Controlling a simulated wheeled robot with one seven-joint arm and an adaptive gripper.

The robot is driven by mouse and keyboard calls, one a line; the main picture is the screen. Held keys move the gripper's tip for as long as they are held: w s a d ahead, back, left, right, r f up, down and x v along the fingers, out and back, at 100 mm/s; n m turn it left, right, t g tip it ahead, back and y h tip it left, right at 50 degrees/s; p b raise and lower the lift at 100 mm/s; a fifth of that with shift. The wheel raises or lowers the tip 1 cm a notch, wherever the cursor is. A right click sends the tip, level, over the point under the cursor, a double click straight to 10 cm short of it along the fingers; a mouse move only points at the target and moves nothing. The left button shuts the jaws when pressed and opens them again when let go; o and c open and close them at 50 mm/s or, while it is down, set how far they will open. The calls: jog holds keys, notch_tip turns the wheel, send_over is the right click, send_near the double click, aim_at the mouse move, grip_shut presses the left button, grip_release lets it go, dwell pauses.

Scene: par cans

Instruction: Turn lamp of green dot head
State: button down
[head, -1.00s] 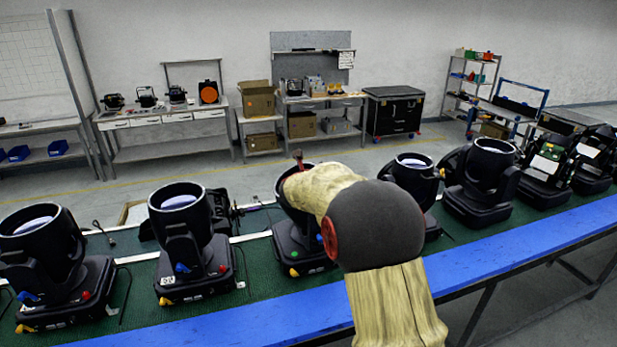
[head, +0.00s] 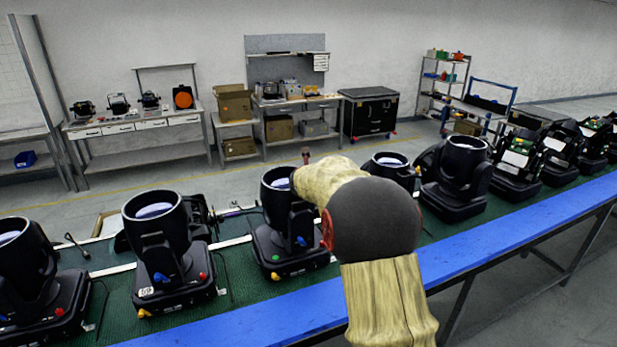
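Moving-head lamps stand in a row on a green-topped bench. The black lamp (head: 275,207) at the middle stands upright with its open round top facing up, and a blue knob and a yellow tab show on its base. My tan and dark grey arm covers its right side. A small reddish-brown part (head: 306,157) sticks up beyond the arm above this lamp; it may be part of my gripper. The rest of my gripper is hidden behind the arm, so its fingers and any contact do not show.
More lamps stand to the left (head: 160,240) and to the right (head: 455,180) along the bench. A blue rail (head: 500,242) runs along the bench's near edge. Worktables, a black case (head: 370,115) and shelves stand at the back wall, with open floor between.

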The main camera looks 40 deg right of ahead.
jog(key=shift+d, duration=0.1)
jog(key=c, duration=1.9)
grip_release()
jog(key=shift+d, duration=0.1)
jog(key=v, duration=1.2)
